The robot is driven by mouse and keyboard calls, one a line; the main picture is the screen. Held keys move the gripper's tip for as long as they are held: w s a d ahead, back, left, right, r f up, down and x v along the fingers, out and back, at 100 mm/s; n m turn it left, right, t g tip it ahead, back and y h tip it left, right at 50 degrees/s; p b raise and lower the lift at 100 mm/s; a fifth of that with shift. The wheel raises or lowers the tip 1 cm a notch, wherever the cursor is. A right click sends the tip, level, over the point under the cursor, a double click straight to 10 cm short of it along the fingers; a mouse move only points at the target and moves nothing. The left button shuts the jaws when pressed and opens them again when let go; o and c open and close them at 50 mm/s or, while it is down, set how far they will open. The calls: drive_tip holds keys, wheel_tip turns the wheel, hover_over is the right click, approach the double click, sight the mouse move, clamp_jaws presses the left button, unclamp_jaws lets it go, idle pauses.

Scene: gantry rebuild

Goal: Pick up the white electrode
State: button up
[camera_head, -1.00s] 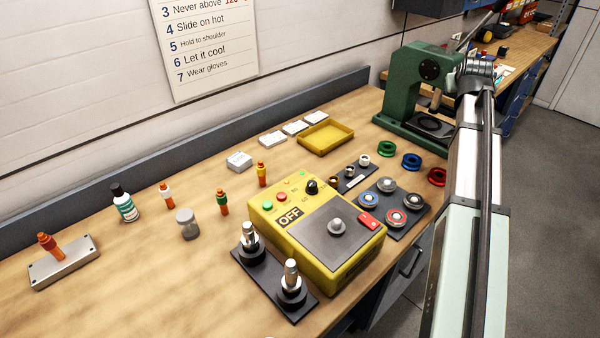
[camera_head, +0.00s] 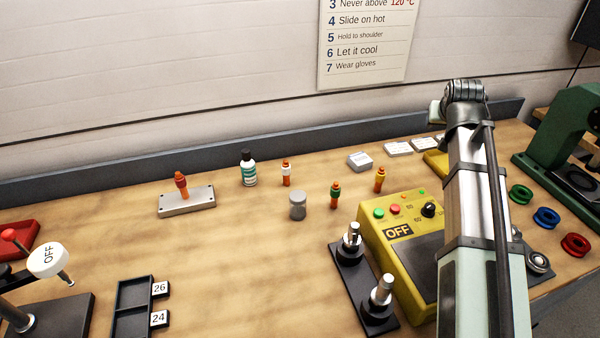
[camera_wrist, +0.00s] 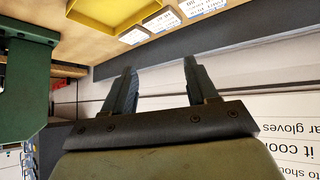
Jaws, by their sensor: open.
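The white electrode (camera_head: 286,173) is a small orange piece with a white band, standing upright on the bench in the head view. It stands just right of a white bottle with a black cap. A green-banded electrode (camera_head: 335,195) and a yellow-banded one (camera_head: 380,180) stand to its right. A red-topped one (camera_head: 181,184) stands in a grey metal block (camera_head: 188,202) to its left. My gripper (camera_wrist: 155,88) is open and empty in the wrist view, near the back wall. Its fingers are hidden in the head view. The white electrode is not in the wrist view.
A bottle (camera_head: 248,169) and a grey lidded jar (camera_head: 297,206) stand close to the electrode. The yellow control box (camera_head: 380,222) and black post stand (camera_head: 350,275) lie to the right. A green press (camera_head: 562,150) is far right. The bench's middle left is clear.

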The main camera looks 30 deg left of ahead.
drive_tip(key=s+a+f+n+g+y, duration=0.1)
drive_tip(key=s+a, duration=0.5)
drive_tip(key=a, duration=0.3)
drive_tip(key=s+a+f+n+g, duration=0.1)
drive_tip(key=s+a, duration=0.6)
drive_tip(key=a, duration=0.3)
drive_tip(key=n+g+y, duration=0.1)
drive_tip(key=g, duration=0.1)
approach(286, 172)
drive_tip(key=x, duration=0.7)
drive_tip(key=shift+s+f, duration=0.1)
drive_tip(key=shift+f, duration=0.25)
drive_tip(key=shift+w+x, duration=0.1)
drive_tip(key=shift+x, duration=1.2)
drive_tip(key=shift+w+x, duration=0.15)
drive_tip(key=shift+x, duration=1.1)
drive_tip(key=shift+r, duration=0.1)
clamp_jaws()
